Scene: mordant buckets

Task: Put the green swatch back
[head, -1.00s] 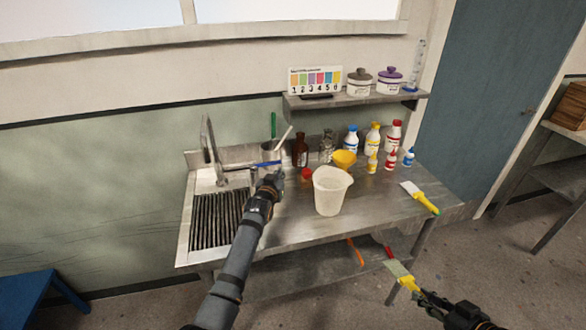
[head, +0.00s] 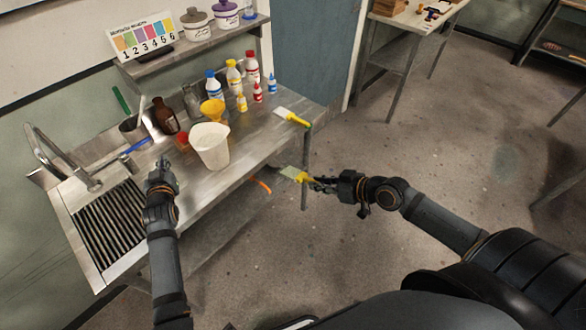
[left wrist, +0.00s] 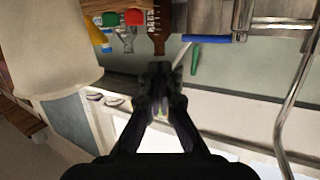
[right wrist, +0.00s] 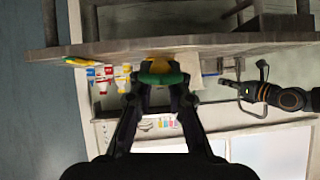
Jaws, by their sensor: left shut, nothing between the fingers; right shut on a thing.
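My right gripper (head: 318,183) is shut on a brush-like tool (head: 297,175) with a yellow handle and a pale greenish flat end. It holds the tool beside the table's front edge. In the right wrist view a green and yellow part (right wrist: 161,74) of it shows between the fingertips. My left gripper (head: 161,166) is shut and empty, above the table's front near the sink. A card of numbered colour swatches (head: 142,38) stands on the wall shelf. I cannot pick out a loose green swatch.
A white pitcher (head: 210,150) stands near the front edge, with a yellow funnel (head: 212,108) and several bottles behind it. Another yellow-handled brush (head: 293,117) lies at the table's right end. A ribbed drainer (head: 108,223) is at left. Open floor lies to the right.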

